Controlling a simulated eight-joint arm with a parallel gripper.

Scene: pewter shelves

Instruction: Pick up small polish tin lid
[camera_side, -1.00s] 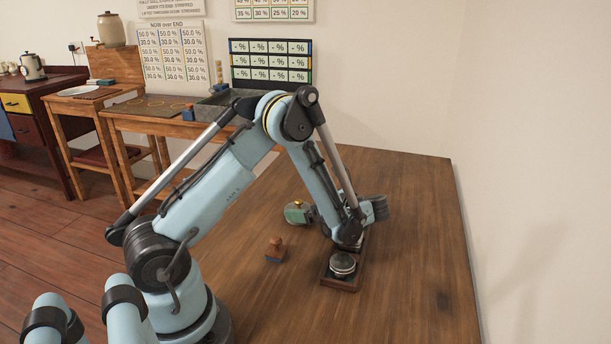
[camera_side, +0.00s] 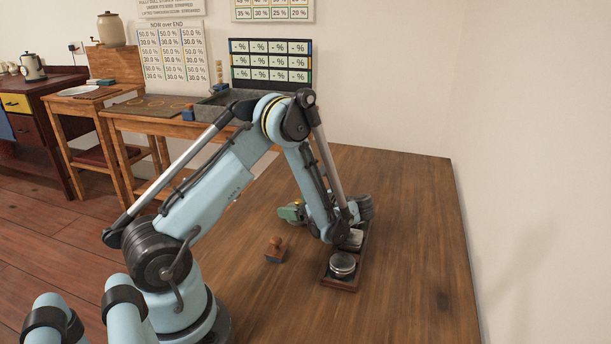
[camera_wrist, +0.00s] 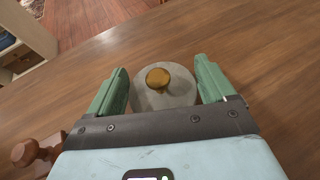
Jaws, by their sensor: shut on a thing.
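The small polish tin lid (camera_wrist: 160,98) is a round grey disc with a brass knob (camera_wrist: 158,78) on top. In the wrist view it lies between the two green fingers of my gripper (camera_wrist: 163,85), which is shut on it. In the side view, my gripper (camera_side: 292,213) is partly hidden behind my own arm, with a green finger showing. The lid's height over the table is hard to tell.
A wooden-handled stamp (camera_side: 275,250) stands on the table (camera_side: 410,240) in front of my gripper. A dark wooden tray (camera_side: 338,284) holds a round metal tin (camera_side: 342,264). The table's right side is clear, up to the wall (camera_side: 540,150).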

